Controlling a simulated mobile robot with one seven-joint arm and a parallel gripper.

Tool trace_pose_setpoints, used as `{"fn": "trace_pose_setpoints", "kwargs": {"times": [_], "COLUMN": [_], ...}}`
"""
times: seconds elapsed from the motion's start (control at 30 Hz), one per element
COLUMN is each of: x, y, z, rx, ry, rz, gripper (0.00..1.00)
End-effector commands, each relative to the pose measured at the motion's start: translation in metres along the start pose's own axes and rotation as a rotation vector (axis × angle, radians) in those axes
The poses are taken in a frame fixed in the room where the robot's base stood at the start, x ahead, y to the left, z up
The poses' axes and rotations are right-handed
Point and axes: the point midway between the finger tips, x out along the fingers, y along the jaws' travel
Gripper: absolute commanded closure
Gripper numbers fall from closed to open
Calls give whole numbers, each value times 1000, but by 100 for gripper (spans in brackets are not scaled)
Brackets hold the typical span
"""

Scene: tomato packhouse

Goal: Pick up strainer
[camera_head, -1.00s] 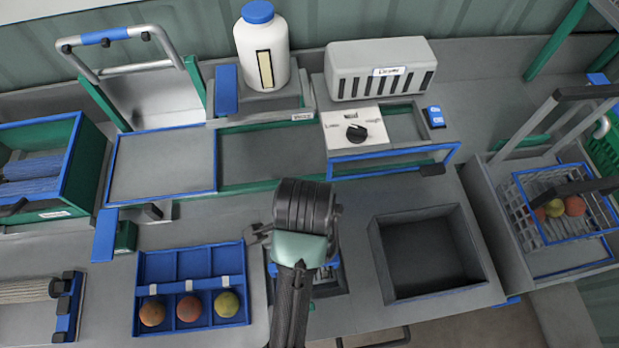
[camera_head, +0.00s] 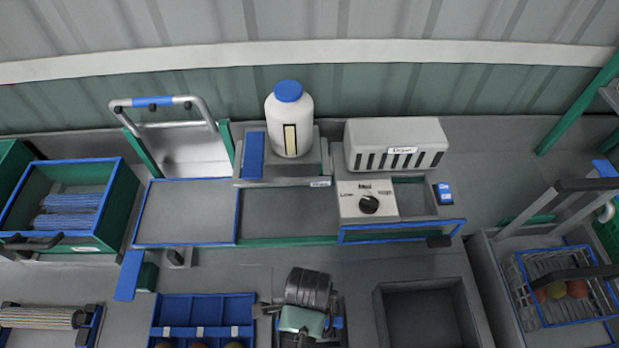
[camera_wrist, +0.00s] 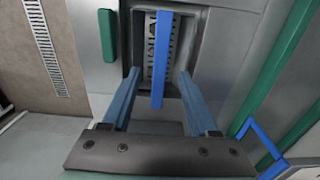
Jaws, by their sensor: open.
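The strainer, as I take it, is a slotted metal grate (camera_wrist: 152,38) in a recess in the worktop, with a blue bar handle (camera_wrist: 161,60) standing up over it. My gripper (camera_wrist: 159,75) is open, with one blue finger on each side of the handle. The fingers look apart from the handle, and the fingertips are near the recess walls. In the head view my gripper (camera_head: 305,322) is seen from above at the bottom middle. It hides most of the strainer, and its fingers are not clear there.
A dark open bin (camera_head: 425,312) is to the right of my gripper, and a blue divided tray (camera_head: 203,308) is to the left. Behind are a control box with a dial (camera_head: 352,190), a white bottle (camera_head: 290,128) and a framed panel (camera_head: 186,212). A wire basket (camera_head: 562,280) is far right.

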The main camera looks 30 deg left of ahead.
Motion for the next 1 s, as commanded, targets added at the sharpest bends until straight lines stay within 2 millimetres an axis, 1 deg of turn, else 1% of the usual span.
{"fn": "trace_pose_setpoints", "kwargs": {"times": [0.07, 0.27, 0.3, 0.4, 0.5, 0.73, 0.87, 0.9, 0.97, 1.0], "x": [5, 29, 35, 44, 49, 50, 50, 50, 50, 50], "y": [0, 1, 1, 0, 0, 0, 0, 0, 0, 0], "z": [0, -1, -1, -1, -1, -1, -1, -1, -1, -1], "rx": [-1, 0, 0, 0, 0, 0, 0, 0, 0, 0], "ry": [-1, -1, -1, 0, 0, 0, 0, 0, 0, 0], "rz": [2, 3, 3, 0, 0, -2, -1, -1, -1, -1], "gripper": [40, 40, 40, 40, 40, 40, 63, 71, 81, 89]}}
